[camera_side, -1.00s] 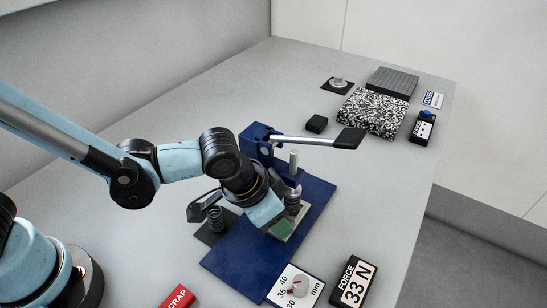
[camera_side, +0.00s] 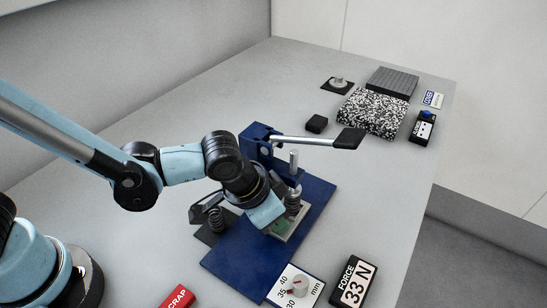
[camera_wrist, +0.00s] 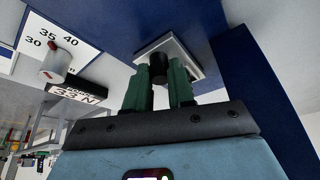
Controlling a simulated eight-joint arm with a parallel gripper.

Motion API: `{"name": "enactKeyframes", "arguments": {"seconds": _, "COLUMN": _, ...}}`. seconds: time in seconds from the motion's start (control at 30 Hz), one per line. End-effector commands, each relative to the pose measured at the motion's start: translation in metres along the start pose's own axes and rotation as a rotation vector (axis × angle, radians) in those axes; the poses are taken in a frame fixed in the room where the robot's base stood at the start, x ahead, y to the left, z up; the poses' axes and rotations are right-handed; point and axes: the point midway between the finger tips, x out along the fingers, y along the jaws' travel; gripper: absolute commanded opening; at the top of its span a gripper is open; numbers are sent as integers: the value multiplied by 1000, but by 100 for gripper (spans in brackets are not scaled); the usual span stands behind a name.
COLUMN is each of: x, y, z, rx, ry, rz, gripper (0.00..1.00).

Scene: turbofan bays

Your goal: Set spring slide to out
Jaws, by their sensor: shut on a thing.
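The spring slide shows as a pale square plate (camera_wrist: 183,57) with a dark round knob (camera_wrist: 158,70) in the wrist view. In the side view the plate (camera_side: 290,232) sits on the blue base (camera_side: 235,262) of the press, below its upright post. My gripper (camera_wrist: 160,82) has two green fingers, one on each side of the knob, and is shut on it. In the side view my gripper (camera_side: 277,226) is low over the plate and hides the knob. A coil spring (camera_side: 292,201) stands behind the plate.
The press lever (camera_side: 305,141) reaches right above the base. A dial card (camera_side: 296,286) lies at the base's front edge, beside a force display (camera_side: 353,282). A red scrap box (camera_side: 178,298) is at front left.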

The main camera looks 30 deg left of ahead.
Motion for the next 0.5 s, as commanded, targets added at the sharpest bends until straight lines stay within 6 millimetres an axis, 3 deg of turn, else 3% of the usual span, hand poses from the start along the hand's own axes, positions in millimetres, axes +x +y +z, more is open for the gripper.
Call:
{"name": "enactKeyframes", "arguments": {"seconds": 0.17, "x": -7, "y": 10, "z": 16, "rx": 5, "ry": -1, "rz": 2, "gripper": 0}}
{"name": "enactKeyframes", "arguments": {"seconds": 0.33, "x": -22, "y": 30, "z": 52, "rx": 10, "ry": -1, "rz": 3, "gripper": 0}}
{"name": "enactKeyframes", "arguments": {"seconds": 0.5, "x": -32, "y": 44, "z": 76, "rx": 6, "ry": 0, "rz": 2, "gripper": 0}}
